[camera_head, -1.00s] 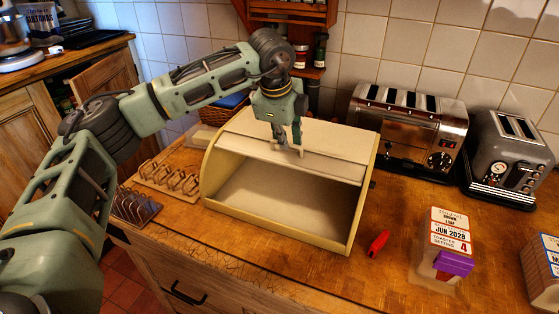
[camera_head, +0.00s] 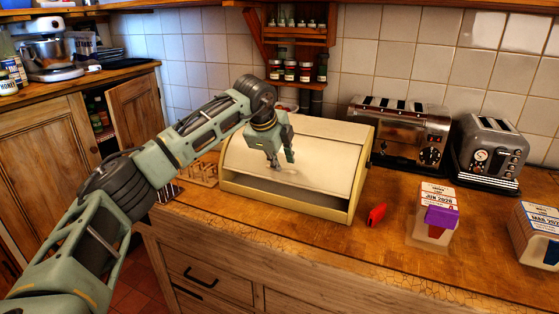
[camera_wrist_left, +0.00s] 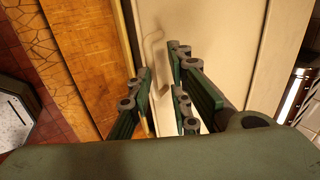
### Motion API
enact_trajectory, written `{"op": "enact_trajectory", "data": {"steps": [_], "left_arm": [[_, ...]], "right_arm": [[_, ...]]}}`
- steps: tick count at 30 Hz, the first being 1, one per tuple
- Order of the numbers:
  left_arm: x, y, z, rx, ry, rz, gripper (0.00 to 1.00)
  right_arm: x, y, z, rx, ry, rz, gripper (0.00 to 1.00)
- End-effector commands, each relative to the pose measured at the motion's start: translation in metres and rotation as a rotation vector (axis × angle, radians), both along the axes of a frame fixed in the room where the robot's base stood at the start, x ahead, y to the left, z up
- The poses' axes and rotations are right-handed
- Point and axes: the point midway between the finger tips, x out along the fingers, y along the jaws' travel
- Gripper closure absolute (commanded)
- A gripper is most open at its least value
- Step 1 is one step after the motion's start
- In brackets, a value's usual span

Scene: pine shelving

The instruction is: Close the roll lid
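The cream bread box (camera_head: 297,205) stands on the wooden counter. Its curved roll lid (camera_head: 310,160) covers most of the front, and a dark gap shows under its lower edge. My left gripper (camera_head: 282,162) is at the front of the lid, beside its small handle. In the left wrist view my left gripper (camera_wrist_left: 163,92) has its fingers apart. The lid handle (camera_wrist_left: 155,58) lies just beyond the space between the fingertips. Contact between fingers and handle cannot be told. My right gripper is not in view.
A silver toaster (camera_head: 403,135) and a grey toaster (camera_head: 490,152) stand behind to the right. A red object (camera_head: 376,214) lies right of the box. A wooden rack (camera_head: 203,171) is at the left. A spice shelf (camera_head: 291,70) hangs behind.

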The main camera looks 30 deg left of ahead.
Motion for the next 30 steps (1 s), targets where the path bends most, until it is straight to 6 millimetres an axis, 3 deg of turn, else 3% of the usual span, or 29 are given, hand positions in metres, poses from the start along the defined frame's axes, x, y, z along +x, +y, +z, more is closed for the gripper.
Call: {"op": "enact_trajectory", "data": {"steps": [6,8,11,13,14,20,30], "left_arm": [[0.000,0.000,0.000,0.000,-0.002,0.001,0.75],[0.000,0.000,0.000,0.000,-0.002,0.001,0.75],[0.000,0.000,0.001,0.000,-0.002,0.001,0.75],[0.000,0.000,0.001,-0.001,-0.002,0.000,0.75],[-0.001,0.000,0.002,-0.001,-0.002,0.000,0.75],[-0.012,-0.001,0.024,-0.001,-0.006,-0.002,0.75],[-0.046,-0.004,0.085,0.001,-0.007,-0.001,0.75]], "right_arm": [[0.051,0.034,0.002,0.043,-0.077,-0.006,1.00],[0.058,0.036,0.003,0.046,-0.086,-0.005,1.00],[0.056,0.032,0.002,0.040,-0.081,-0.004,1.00],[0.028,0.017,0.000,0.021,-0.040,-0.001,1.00],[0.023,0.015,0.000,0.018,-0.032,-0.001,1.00],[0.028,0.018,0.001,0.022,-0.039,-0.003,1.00],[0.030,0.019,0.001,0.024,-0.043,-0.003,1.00]]}}
